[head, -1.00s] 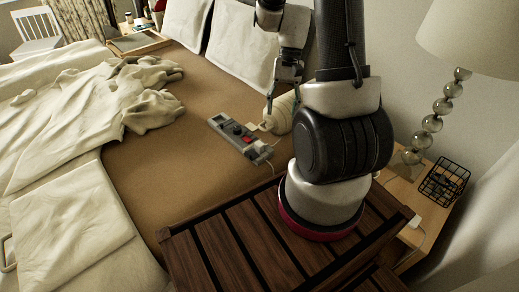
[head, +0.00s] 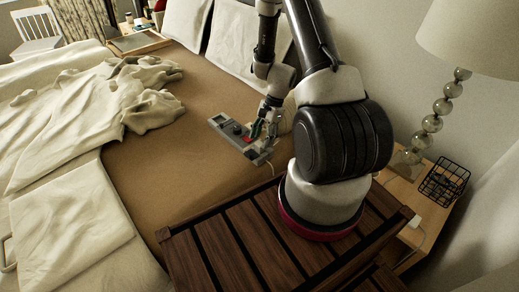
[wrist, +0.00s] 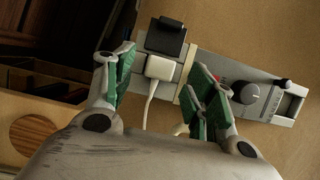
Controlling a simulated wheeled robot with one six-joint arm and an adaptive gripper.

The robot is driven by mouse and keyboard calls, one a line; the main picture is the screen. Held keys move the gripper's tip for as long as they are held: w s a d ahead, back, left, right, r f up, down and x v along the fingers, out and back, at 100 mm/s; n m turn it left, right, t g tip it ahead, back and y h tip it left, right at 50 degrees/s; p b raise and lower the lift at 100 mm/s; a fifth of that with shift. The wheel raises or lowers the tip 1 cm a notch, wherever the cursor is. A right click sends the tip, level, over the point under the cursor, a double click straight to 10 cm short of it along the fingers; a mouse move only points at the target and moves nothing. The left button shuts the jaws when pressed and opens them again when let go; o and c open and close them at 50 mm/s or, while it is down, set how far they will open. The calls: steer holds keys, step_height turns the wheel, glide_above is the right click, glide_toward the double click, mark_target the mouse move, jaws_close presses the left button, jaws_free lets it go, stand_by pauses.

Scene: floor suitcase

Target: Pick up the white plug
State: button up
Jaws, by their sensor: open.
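The white plug (wrist: 161,68) sits in a grey power strip (wrist: 264,98), with its white cord running down toward my gripper's body in the wrist view. My gripper (wrist: 160,66) is open, with one green-padded finger on each side of the plug, apart from it. The right finger covers part of the strip. In the head view my gripper (head: 264,130) is low over the near end of the power strip (head: 222,124), and the white plug cannot be made out there.
A black plug (wrist: 166,36) sits in the strip next to the white one. A round knob (wrist: 246,92) stands on the strip. The strip lies on a brown bed (head: 170,160); a slatted wooden surface (head: 225,245) is in front. A lamp (head: 433,124) stands at right.

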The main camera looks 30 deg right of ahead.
steer(key=shift+x, duration=1.15)
steer(key=c, duration=1.1)
steer(key=shift+r, duration=0.1)
